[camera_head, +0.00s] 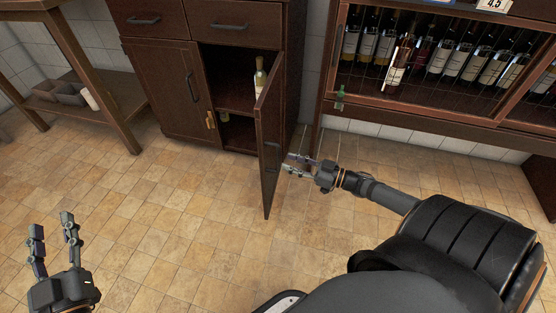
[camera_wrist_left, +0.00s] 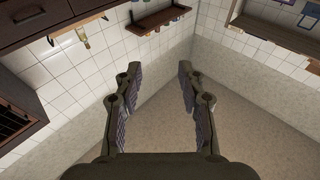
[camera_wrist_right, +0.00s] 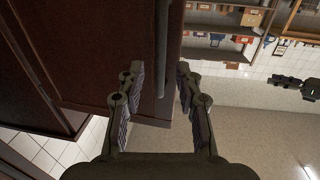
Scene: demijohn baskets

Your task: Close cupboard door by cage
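The dark wooden cupboard (camera_head: 170,95) stands at the back with its right door (camera_head: 270,140) swung wide open toward me. Its left door is shut. My right gripper (camera_head: 288,165) is open and empty, just right of the open door, fingers pointing at its outer face. In the right wrist view the door (camera_wrist_right: 95,50) and its long bar handle (camera_wrist_right: 162,50) lie beyond the fingers (camera_wrist_right: 160,80); I cannot tell whether they touch. My left gripper (camera_head: 52,225) is open and empty over the floor at the lower left, far from the cupboard.
A bottle (camera_head: 259,78) stands on the cupboard shelf. A wine rack (camera_head: 430,100) with wire mesh and several bottles stands right of the cupboard. A wooden table (camera_head: 105,95) is at left. The tiled floor (camera_head: 170,215) before the cupboard is clear.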

